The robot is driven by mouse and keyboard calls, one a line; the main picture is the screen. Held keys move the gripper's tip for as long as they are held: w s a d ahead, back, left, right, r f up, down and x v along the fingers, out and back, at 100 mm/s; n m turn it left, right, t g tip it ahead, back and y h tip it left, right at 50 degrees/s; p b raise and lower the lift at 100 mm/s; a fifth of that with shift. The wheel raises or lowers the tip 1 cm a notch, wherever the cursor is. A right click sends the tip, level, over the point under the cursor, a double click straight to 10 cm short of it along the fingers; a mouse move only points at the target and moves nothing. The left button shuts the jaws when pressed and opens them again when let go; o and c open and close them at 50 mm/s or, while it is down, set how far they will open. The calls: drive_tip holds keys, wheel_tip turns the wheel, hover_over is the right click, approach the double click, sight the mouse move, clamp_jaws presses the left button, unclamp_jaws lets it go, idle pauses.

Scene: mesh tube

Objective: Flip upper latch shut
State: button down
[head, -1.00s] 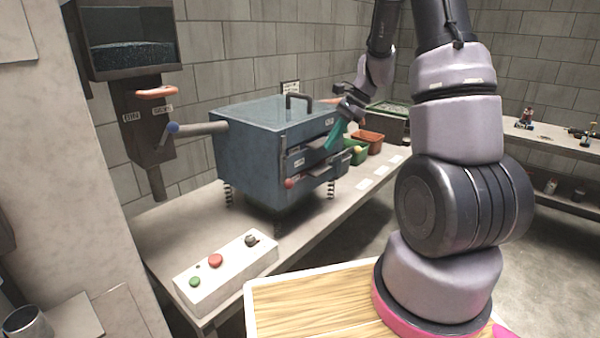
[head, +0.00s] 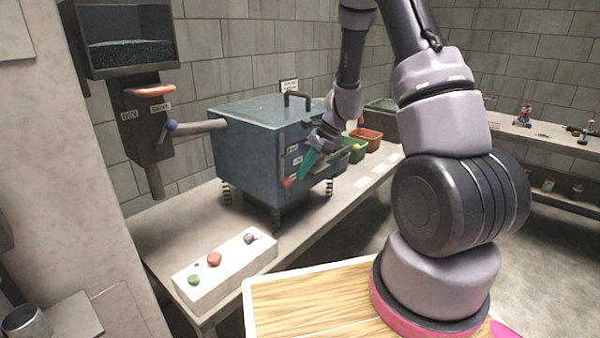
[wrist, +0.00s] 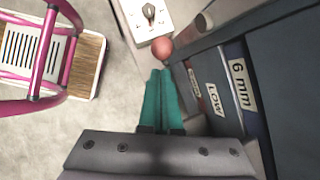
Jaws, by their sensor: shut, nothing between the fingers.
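The blue-grey screening box (head: 245,150) stands on springs on the bench. Its front shows drawer-like decks, labelled "6 mm" (wrist: 240,86) and "LOW" (wrist: 213,100) in the wrist view. A red ball knob (head: 288,182) sits at the front's left end and also shows in the wrist view (wrist: 161,47). A yellow ball knob (head: 356,147) is at the right end. I cannot tell which knob belongs to the upper latch. My gripper (head: 304,168), with teal fingers, is shut and empty in front of the box. Its fingertips (wrist: 160,72) are close to the red knob; contact is unclear. My arm hides part of the front.
A white control box (head: 225,268) with green and red buttons stands at the bench's near end. Green (head: 352,152) and red-brown (head: 368,139) bins stand right of the box. A hopper (head: 145,125) and a blue-knobbed lever (head: 171,126) are at left.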

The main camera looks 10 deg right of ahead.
drive_tip(key=shift+a+f, duration=0.2)
drive_tip(key=shift+a, duration=0.3)
drive_tip(key=shift+s+a+f+g+y, duration=0.15)
drive_tip(key=shift+s+a+g+y, duration=0.05)
drive_tip(key=shift+g+y, duration=0.25)
drive_tip(key=s+a+r+m+g+y, duration=0.2)
drive_tip(key=s+a+m+g+y, duration=0.2)
drive_tip(key=y, duration=1)
drive_tip(key=shift+s+a+r+m+g+y, duration=0.2)
drive_tip(key=shift+a+m+g+y, duration=0.2)
drive_tip(key=shift+a+g, duration=0.45)
drive_tip(key=shift+a, duration=0.1)
drive_tip(key=shift+f, duration=0.1)
idle(0.3)
